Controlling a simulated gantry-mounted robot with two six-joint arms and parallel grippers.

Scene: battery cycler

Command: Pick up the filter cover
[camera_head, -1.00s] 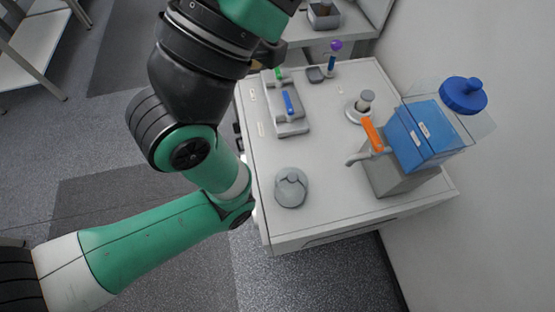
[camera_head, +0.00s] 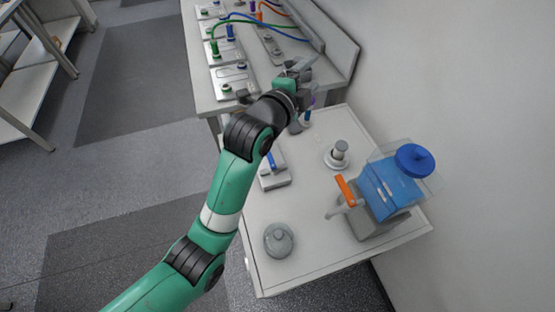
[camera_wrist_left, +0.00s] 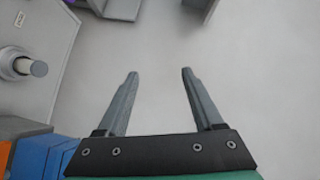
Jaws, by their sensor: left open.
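No part is plainly marked as the filter cover. A grey domed, lid-like piece with a small top knob (camera_head: 279,240) sits on the front left of the white cabinet top. A short grey cylinder on a round flange (camera_head: 338,153) stands further back; it also shows at the left of the left wrist view (camera_wrist_left: 25,66). I cannot tell for sure which is the cover. My left gripper (camera_head: 300,68) is raised near the cabinet's far end, away from both. In the left wrist view its fingers are apart with nothing between them. My right gripper is not seen.
A water dispenser with a blue tank (camera_head: 390,187), blue cap and orange lever (camera_head: 345,190) stands at the right by the wall. A grey block with a blue handle (camera_head: 272,165) sits at the left edge. A bench with coloured cables (camera_head: 270,35) lies behind.

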